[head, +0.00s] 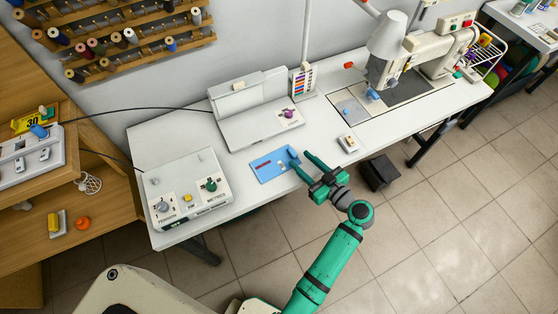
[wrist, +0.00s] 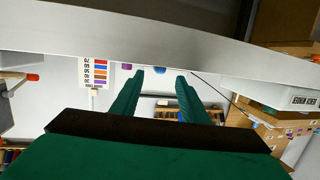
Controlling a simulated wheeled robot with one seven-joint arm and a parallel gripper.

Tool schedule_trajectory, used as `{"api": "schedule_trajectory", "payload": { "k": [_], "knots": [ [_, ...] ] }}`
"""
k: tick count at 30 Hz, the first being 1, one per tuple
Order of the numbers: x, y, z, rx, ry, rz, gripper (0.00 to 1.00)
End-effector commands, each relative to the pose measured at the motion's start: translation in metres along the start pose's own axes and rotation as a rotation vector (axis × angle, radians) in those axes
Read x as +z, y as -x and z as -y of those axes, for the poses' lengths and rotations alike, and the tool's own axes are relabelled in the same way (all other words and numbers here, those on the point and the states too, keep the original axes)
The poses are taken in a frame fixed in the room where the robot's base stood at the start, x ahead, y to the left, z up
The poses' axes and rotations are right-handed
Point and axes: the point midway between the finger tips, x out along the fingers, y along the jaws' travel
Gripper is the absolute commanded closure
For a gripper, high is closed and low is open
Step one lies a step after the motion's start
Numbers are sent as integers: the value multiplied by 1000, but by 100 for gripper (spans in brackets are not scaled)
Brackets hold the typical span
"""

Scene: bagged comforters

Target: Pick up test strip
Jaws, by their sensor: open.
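The card cannot be made out in that view.
The white table (head: 240,165) carries a control box (head: 188,188) at left and a panelled device (head: 255,110) behind the card. A small white item (head: 348,144) lies right of my gripper. A sewing machine (head: 430,55) stands further right. The table's front edge is close below my gripper.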

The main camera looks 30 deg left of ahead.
Motion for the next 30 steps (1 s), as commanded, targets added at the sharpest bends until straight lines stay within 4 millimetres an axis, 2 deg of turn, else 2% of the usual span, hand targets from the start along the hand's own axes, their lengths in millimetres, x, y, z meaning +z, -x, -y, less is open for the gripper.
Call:
{"api": "schedule_trajectory", "payload": {
  "k": [3, 9, 17, 23, 30],
  "knots": [
    [-2, -19, 0, -3, 1, 0, 59],
    [-2, -40, 0, -2, 0, 0, 59],
    [-2, -42, 0, -1, 0, 0, 59],
    [-2, -43, 0, -2, 0, 0, 100],
    [-1, -40, -2, 3, -1, 0, 100]
  ]
}}
